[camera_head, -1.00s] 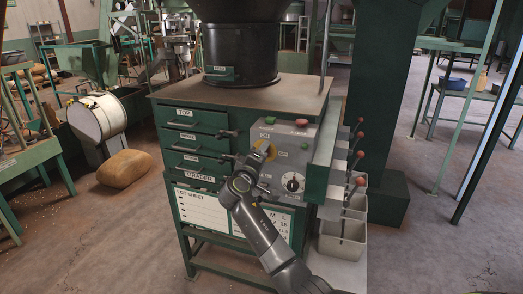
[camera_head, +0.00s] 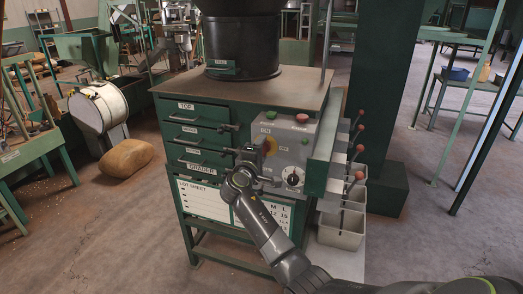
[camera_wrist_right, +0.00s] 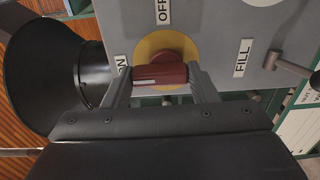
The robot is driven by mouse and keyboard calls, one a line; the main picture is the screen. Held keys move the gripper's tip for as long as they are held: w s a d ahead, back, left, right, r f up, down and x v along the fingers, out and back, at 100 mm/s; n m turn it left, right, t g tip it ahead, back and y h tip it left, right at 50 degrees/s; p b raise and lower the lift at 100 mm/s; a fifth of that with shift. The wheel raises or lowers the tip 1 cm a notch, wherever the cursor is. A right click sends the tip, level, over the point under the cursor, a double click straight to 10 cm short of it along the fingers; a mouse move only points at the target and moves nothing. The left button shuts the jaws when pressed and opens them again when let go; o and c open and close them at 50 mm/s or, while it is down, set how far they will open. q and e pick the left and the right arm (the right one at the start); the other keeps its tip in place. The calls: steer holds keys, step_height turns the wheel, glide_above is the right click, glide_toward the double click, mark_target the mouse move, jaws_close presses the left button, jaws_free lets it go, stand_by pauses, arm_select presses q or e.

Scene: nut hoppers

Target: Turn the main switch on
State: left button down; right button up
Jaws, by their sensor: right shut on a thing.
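The main switch is a red handle (camera_wrist_right: 160,75) on a round yellow plate (camera_wrist_right: 172,42), on the grey control panel (camera_head: 276,128) of the green cabinet. In the right wrist view an ON label (camera_wrist_right: 121,63) is left of the plate and an OFF label (camera_wrist_right: 163,12) is above it. The handle lies across that view. My right gripper (camera_wrist_right: 161,88) is shut on the handle, one finger at each end. In the head view my right gripper (camera_head: 256,153) partly covers the switch; the yellow plate (camera_head: 271,146) shows beside it. My left gripper is out of view.
The panel also has a green button (camera_head: 271,115), a red button (camera_head: 302,118) and a dial (camera_head: 292,180). Red-knobbed levers (camera_head: 359,147) and bins (camera_head: 341,229) stand to the right. Cabinet drawers (camera_head: 199,136) are close on the left.

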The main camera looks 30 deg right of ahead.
steer(key=shift+f, duration=0.1)
steer(key=o, duration=1)
steer(key=shift+a, duration=0.15)
steer(key=shift+b+v, duration=1.65)
steer(key=shift+v, duration=4.3)
